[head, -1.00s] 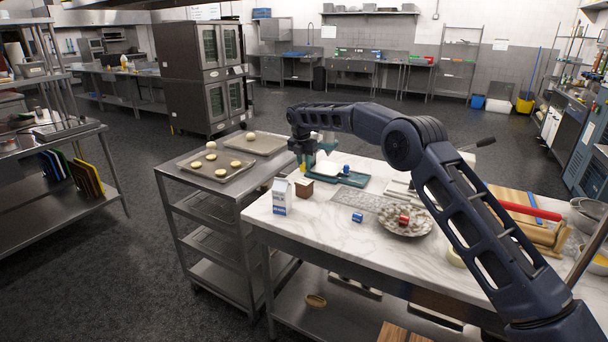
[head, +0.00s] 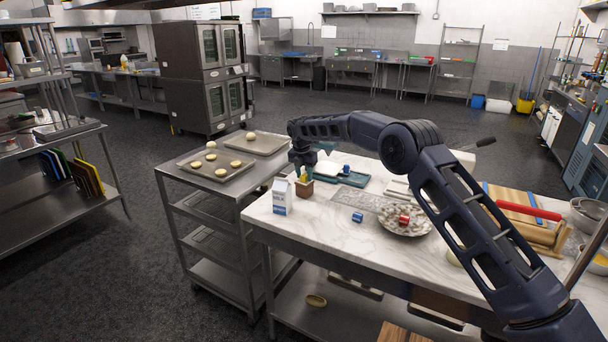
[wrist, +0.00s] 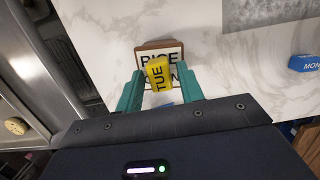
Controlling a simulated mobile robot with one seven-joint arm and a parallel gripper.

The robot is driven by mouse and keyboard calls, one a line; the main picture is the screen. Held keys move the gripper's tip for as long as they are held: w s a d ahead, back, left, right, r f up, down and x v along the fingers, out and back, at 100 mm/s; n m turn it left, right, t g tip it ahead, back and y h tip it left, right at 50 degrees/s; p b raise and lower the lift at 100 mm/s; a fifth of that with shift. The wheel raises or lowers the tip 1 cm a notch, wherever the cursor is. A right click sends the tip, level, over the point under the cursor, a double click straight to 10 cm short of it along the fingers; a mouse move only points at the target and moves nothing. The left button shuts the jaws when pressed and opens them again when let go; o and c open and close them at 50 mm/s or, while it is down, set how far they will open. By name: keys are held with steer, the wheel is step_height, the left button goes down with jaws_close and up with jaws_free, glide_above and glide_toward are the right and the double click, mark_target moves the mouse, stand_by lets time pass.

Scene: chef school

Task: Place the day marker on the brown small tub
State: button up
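The day marker is a yellow block lettered TUE (wrist: 159,75), between the teal fingertips of my gripper (wrist: 160,82) in the wrist view. It looks slightly turned. The brown small tub (wrist: 144,45), with a white top lettered RICE, lies directly under it, partly hidden by the marker and fingers. In the head view the tub (head: 304,189) stands on the marble counter, with the yellow marker (head: 303,175) at its top and my gripper (head: 302,168) just above. The fingers appear closed on the marker. Whether the marker's underside touches the tub is hard to tell.
A milk carton (head: 282,197) stands close left of the tub. A teal tray (head: 353,180) with a blue block (head: 346,168) lies behind right. Another blue block (head: 357,217) and a bowl (head: 405,232) with a red block (head: 404,219) are to the right.

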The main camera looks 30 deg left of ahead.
steer(key=shift+o, duration=0.2)
step_height(320, 180, up, 12)
steer(key=s, duration=0.1)
steer(key=shift+s, duration=0.4)
steer(key=shift+r, duration=0.1)
